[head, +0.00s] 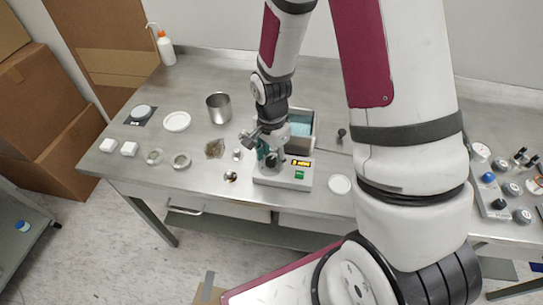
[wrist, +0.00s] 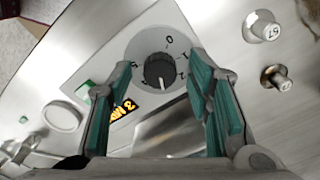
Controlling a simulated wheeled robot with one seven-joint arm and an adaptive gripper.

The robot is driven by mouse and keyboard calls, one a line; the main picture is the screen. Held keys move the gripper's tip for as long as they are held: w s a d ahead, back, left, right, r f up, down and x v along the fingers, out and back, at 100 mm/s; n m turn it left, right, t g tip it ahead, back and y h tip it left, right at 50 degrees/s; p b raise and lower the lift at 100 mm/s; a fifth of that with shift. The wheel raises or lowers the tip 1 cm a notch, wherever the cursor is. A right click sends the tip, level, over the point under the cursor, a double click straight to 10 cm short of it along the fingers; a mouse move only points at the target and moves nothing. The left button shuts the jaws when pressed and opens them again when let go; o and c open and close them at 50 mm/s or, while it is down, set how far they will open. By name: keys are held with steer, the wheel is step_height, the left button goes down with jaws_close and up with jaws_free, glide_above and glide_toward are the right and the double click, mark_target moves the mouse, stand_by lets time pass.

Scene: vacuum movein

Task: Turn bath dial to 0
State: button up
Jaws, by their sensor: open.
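The bath dial (wrist: 159,72) is a black ridged knob on a round grey plate in the wrist view. A 0 is printed beyond it, near the plate's top. A pale mark shows on the knob's lower side, away from the 0. My gripper (wrist: 161,84) is open, with one teal finger on each side of the dial. I cannot tell whether either finger touches it. In the head view, my gripper (head: 264,152) is over the front of the bath (head: 270,179) and partly hides the dial. The lit display (head: 300,163) sits right of it.
Blue liquid shows in the bath's basin behind my gripper. A steel beaker (head: 218,108), a white dish (head: 177,121) and small glass dishes stand to the left on the steel table. A white disc (head: 340,184) lies to the right. Knobs and weights crowd the far right.

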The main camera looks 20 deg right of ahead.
jaws_close()
